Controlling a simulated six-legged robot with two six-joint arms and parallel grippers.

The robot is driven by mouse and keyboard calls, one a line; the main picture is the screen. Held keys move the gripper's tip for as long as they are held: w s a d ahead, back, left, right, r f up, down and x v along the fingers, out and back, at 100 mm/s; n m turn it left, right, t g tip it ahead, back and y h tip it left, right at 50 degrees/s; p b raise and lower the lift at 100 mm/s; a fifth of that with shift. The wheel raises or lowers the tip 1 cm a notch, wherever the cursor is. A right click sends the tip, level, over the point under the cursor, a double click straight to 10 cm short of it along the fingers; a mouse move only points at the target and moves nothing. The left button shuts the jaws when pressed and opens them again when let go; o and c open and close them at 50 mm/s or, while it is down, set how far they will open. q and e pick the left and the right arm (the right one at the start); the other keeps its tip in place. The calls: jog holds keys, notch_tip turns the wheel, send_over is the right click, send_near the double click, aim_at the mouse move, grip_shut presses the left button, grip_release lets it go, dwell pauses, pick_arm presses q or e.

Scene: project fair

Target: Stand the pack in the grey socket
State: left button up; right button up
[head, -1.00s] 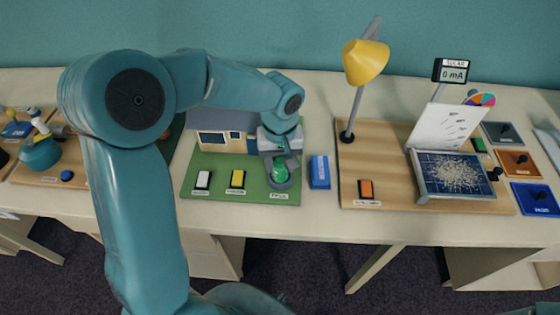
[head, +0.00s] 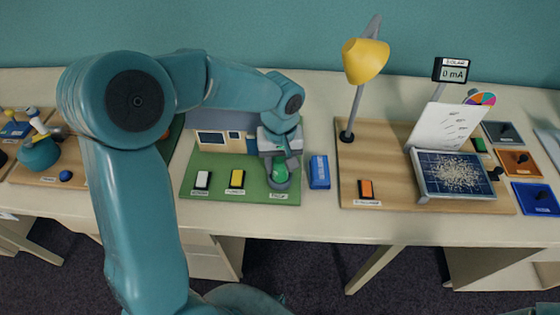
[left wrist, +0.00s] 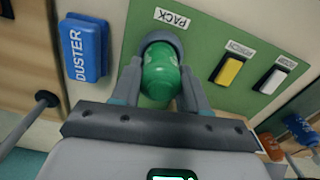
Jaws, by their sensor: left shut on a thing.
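The green pack (left wrist: 160,72) is a rounded cylinder between the two fingers of my left gripper (left wrist: 160,98) in the left wrist view. My left gripper is shut on it. The pack's end meets the grey socket (left wrist: 161,38), beside the PACK label. In the head view the green pack (head: 281,168) shows under my left gripper (head: 280,172), over the grey socket (head: 281,184) on the green board. I cannot tell how deep the pack sits in the socket. My right gripper is not in view.
A blue duster (head: 319,171) lies just right of the green board (head: 215,188). A lamp (head: 364,62) and solar panel (head: 453,173) are on the wooden board to the right.

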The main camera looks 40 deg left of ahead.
aim_at(280, 159)
pick_arm(q)
jog(key=shift+f+b, duration=0.35)
jog(key=shift+f, duration=0.15)
jog(key=o, duration=0.9)
jog(key=shift+r, duration=0.1)
notch_tip(280, 159, up, 11)
jog(key=p, duration=0.8)
